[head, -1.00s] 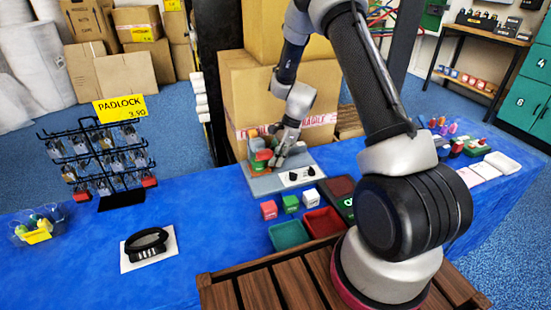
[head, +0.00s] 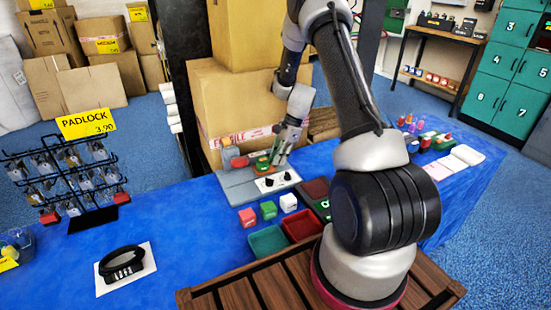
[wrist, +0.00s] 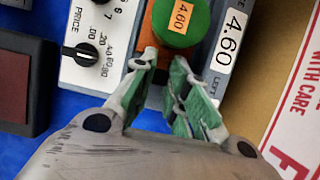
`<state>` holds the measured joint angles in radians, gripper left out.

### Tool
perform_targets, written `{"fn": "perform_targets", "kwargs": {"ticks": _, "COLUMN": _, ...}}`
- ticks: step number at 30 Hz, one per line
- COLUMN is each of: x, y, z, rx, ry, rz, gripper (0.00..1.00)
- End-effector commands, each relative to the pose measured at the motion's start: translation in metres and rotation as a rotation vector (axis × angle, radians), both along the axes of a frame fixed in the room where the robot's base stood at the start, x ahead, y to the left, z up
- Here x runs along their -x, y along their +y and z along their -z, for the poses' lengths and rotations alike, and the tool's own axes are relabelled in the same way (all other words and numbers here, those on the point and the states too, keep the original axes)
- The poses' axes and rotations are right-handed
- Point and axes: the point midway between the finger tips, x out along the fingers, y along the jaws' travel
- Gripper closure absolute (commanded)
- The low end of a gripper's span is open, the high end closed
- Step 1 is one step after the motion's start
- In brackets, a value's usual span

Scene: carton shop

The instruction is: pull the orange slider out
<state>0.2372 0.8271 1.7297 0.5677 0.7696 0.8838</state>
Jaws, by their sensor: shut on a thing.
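The orange slider (wrist: 151,34) shows in the wrist view as an orange strip partly under a round green piece (wrist: 181,20) with an orange 4.60 label. My gripper (wrist: 158,68) is shut on the slider's near end, and its fingers hide part of it. In the head view my gripper (head: 281,158) is at the right side of a grey device (head: 235,184), with the green piece (head: 262,163) just left of the fingers. A small orange-red part (head: 240,162) stands further left on the device.
A white panel with black knobs (wrist: 86,54) is close by the fingers. Red, green and white cubes (head: 268,210) and open trays (head: 268,241) lie in front. Large cartons (head: 235,95) stand behind.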

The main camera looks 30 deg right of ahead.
Motion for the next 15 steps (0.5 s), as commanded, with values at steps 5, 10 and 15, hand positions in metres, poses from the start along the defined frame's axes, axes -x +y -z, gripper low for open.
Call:
{"fn": "perform_targets", "kwargs": {"ticks": 5, "x": -0.0009, "y": -0.0034, "z": -0.0004, "rx": 0.005, "ry": -0.004, "rz": 0.002, "gripper": 0.62}}
{"fn": "perform_targets", "kwargs": {"ticks": 10, "x": -0.0006, "y": -0.0026, "z": -0.0002, "rx": 0.004, "ry": -0.003, "rz": 0.001, "gripper": 0.62}}
{"fn": "perform_targets", "kwargs": {"ticks": 15, "x": -0.0007, "y": -0.0035, "z": -0.0033, "rx": 0.004, "ry": -0.004, "rz": 0.002, "gripper": 0.62}}
